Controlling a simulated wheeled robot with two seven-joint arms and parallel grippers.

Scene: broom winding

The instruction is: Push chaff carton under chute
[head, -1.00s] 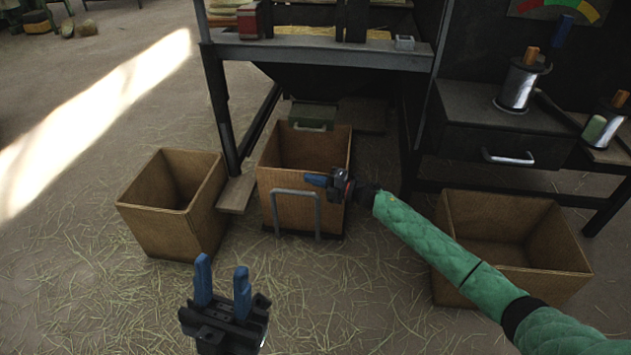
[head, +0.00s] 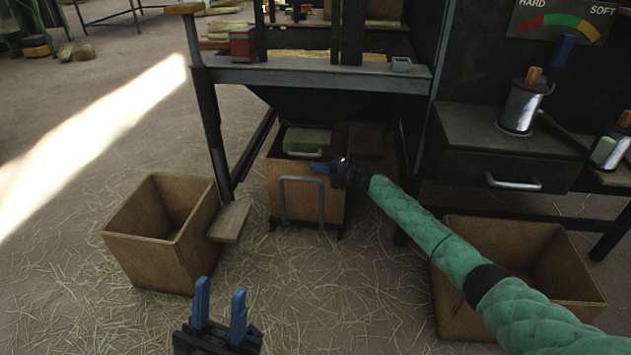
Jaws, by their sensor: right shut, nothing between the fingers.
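The chaff carton (head: 309,214) is an open brown box with a grey wire handle frame on its front. It stands partly under the machine's bench, and the green-grey chute part (head: 306,139) with a small handle shows above its opening. My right gripper (head: 322,168), on the green-sleeved arm, is at the carton's upper right front edge. Its blue fingers are shut with nothing between them; whether they touch the carton is hard to tell. My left gripper (head: 220,312) is at the bottom left, blue fingers pointing up, open and empty.
Another open brown box (head: 148,250) stands at the left beside a small board (head: 229,221). A third box (head: 462,306) is at the right, partly behind my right arm. A drawer cabinet (head: 503,158) stands behind it.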

